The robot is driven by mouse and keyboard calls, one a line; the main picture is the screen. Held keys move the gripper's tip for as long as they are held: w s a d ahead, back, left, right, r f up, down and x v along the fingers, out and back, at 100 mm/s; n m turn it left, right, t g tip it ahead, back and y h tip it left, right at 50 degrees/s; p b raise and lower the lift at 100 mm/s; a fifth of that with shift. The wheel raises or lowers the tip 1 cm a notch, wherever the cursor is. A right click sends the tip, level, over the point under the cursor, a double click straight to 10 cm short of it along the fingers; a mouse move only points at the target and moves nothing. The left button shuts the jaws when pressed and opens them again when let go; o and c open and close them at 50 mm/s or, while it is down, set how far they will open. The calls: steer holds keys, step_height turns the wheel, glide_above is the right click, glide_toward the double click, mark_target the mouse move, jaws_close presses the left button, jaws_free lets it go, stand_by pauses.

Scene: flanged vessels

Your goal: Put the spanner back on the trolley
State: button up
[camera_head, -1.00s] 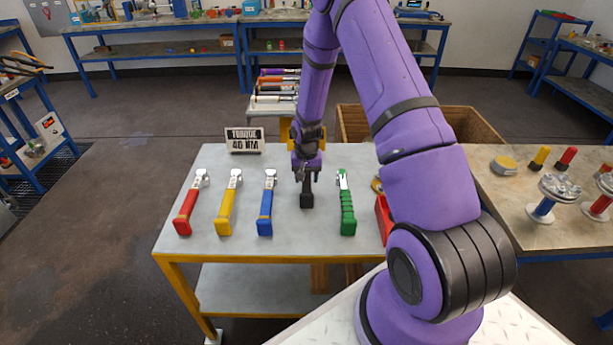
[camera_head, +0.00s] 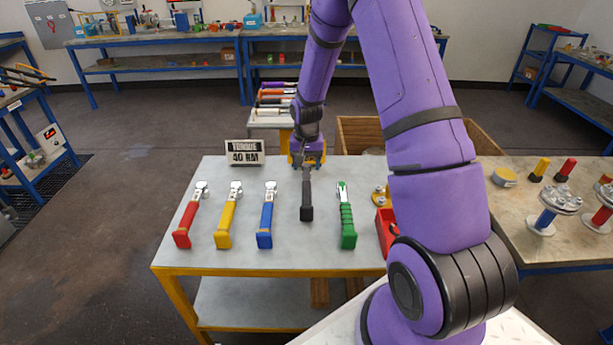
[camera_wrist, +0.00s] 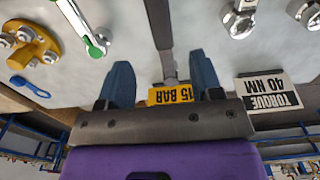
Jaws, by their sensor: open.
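The black-handled spanner (camera_head: 306,203) lies on the grey trolley top (camera_head: 285,257), in a row between the blue-handled and green-handled spanners. Its handle points to the near edge. My gripper (camera_head: 307,162) is over the spanner's far end and hides its head in the head view. In the wrist view my gripper (camera_wrist: 163,83) is open, with one blue-grey finger on each side of the spanner's shaft (camera_wrist: 165,58). Gaps show between shaft and fingers. A yellow "15 BAR" label (camera_wrist: 171,95) shows beyond the shaft, close to my gripper.
Red (camera_head: 186,224), yellow (camera_head: 226,224), blue (camera_head: 265,226) and green (camera_head: 347,226) spanners lie alongside. A "TORQUE 40 NM" sign (camera_head: 244,153) stands at the back. A red box (camera_head: 386,229) is at right. A wooden crate (camera_head: 360,133) stands behind the trolley.

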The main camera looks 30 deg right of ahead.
steer(key=s+a+r+n+t, duration=0.1)
steer(key=s+a+r, duration=0.25)
steer(key=r, duration=0.55)
steer(key=s+a+r+n+t, duration=0.15)
steer(key=s+r, duration=0.25)
steer(key=r, duration=0.4)
steer(key=s+a+r+n, duration=0.1)
steer(key=s+a+r, duration=0.2)
steer(key=r, duration=0.6)
steer(key=s+a+r+n+t, duration=0.1)
steer(key=s+a+r, duration=0.1)
steer(key=s, duration=0.5)
steer(key=s+a+r+n, duration=0.1)
steer(key=s+r, duration=0.3)
steer(key=s, duration=0.3)
steer(key=s+a+r+n+t, duration=0.1)
steer(key=s+a+r, duration=0.1)
steer(key=s, duration=0.5)
steer(key=shift+s+a+r+t, duration=0.25)
steer(key=shift+a+r+t, duration=0.1)
steer(key=shift+r, duration=0.3)
steer(key=shift+o, duration=0.5)
